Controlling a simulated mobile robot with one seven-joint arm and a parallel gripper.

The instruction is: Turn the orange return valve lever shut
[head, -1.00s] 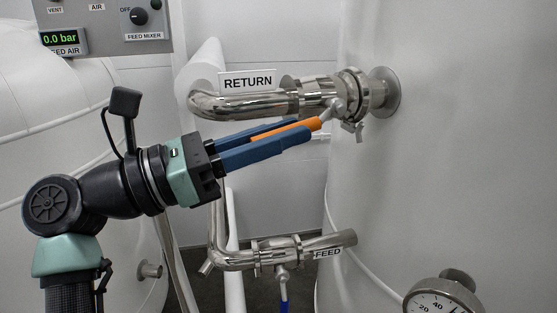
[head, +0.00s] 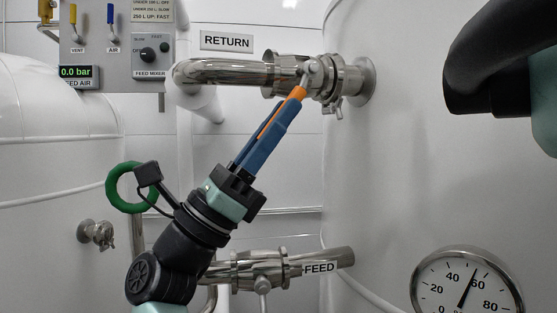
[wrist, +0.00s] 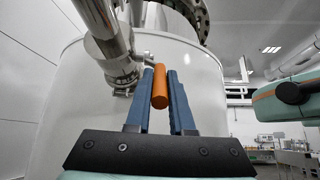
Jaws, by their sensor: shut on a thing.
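The orange return valve lever (head: 298,93) hangs from the valve on the steel return pipe (head: 225,73), under the RETURN sign (head: 227,41). It slants steeply down and to the left, across the line of the pipe. My gripper (head: 288,110) has its two blue fingers along the lever, shut on it. Most of the lever's lower part is hidden by the fingers in the head view. In the wrist view, the orange lever (wrist: 160,88) shows between the blue fingers, its rounded end toward the camera.
A large pale tank stands to the right. Below my gripper is the feed pipe (head: 240,271) with its FEED label (head: 319,267). A control panel (head: 120,45) is at upper left, a green handwheel (head: 124,187) at left, and a gauge (head: 467,288) at lower right.

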